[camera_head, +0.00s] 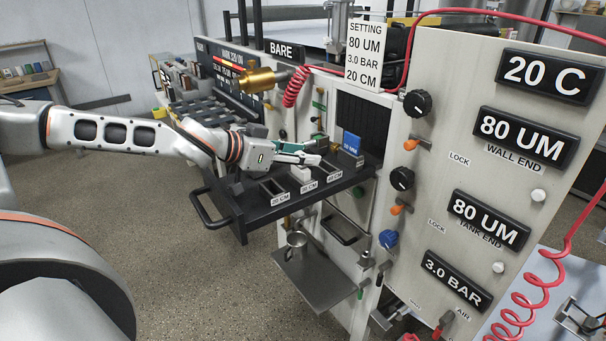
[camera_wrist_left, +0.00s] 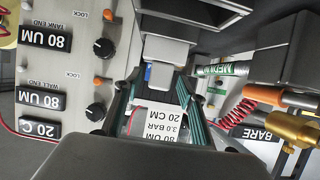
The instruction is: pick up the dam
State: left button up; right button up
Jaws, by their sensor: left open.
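A pale block (camera_head: 300,173), which looks like the dam, stands on the dark shelf (camera_head: 240,222), at about the middle of the labelled slots. My left gripper (camera_head: 312,158) is right above and behind it in the head view, its fingers pointing right. In the left wrist view the pale block (camera_wrist_left: 165,52) shows beyond and between the tips of my open left gripper (camera_wrist_left: 158,85). I cannot tell whether a finger touches it. The block's lower part is hidden in the head view. My right gripper is not in view.
A blue block (camera_head: 351,142) stands at the shelf's right end, by the dark opening. A brass cylinder (camera_head: 258,79) and red coiled hose (camera_head: 297,87) are above the gripper. The panel with knobs (camera_head: 417,103) rises at the right. The setting card (camera_head: 365,55) reads 20 CM.

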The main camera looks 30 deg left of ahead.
pick_arm(q)
jog(key=shift+s+r, duration=0.1)
jog(key=c, duration=0.4)
grip_shut()
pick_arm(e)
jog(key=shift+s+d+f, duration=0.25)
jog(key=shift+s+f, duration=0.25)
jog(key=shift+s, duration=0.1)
pick_arm(q)
jog(key=shift+r, duration=0.1)
